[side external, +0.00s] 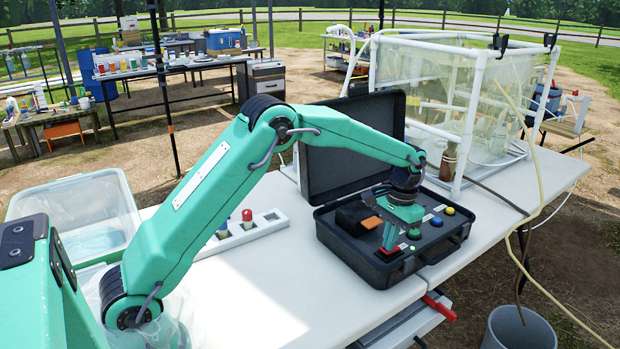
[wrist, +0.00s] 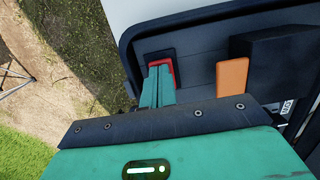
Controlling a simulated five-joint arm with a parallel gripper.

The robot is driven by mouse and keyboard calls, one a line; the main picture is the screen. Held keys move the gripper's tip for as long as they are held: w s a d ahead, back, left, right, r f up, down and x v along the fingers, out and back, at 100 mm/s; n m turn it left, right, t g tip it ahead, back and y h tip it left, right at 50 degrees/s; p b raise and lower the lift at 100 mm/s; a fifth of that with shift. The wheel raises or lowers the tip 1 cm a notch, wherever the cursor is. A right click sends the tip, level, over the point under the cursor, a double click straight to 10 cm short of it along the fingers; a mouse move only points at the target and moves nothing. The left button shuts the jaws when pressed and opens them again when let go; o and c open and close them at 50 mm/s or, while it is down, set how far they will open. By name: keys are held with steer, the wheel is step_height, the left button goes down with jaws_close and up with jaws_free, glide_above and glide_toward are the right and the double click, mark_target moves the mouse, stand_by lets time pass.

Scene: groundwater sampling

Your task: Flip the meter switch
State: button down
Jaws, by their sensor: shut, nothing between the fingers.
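The meter is an open black case (side external: 332,246) on the white table, with its lid (side external: 350,137) raised at the back. A red switch (side external: 387,251) sits at the front left of its panel. In the wrist view the red switch (wrist: 166,64) shows on a dark plate, partly hidden behind my fingertips. My gripper (side external: 391,238) points down into the case with its fingers shut and empty. In the wrist view its green fingers (wrist: 157,88) lie together, their tips over the red switch. I cannot tell whether they press on it.
An orange piece (wrist: 232,77) on a black block stands right of the switch. Yellow (side external: 449,210) and blue (side external: 437,221) buttons are on the panel's right. A white rack (side external: 245,231) with capped vials and a clear bin (side external: 75,207) are left. A framed enclosure (side external: 455,85) stands behind.

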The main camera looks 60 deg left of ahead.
steer(key=shift+s+f+t, duration=0.45)
steer(key=shift+f+t, duration=0.15)
steer(key=shift+t, duration=0.3)
steer(key=shift+s+f, duration=0.1)
steer(key=shift+s, duration=0.05)
steer(key=shift+w, duration=0.85)
steer(key=shift+r, duration=0.2)
step_height(320, 180, up, 15)
steer(key=shift+s, duration=0.2)
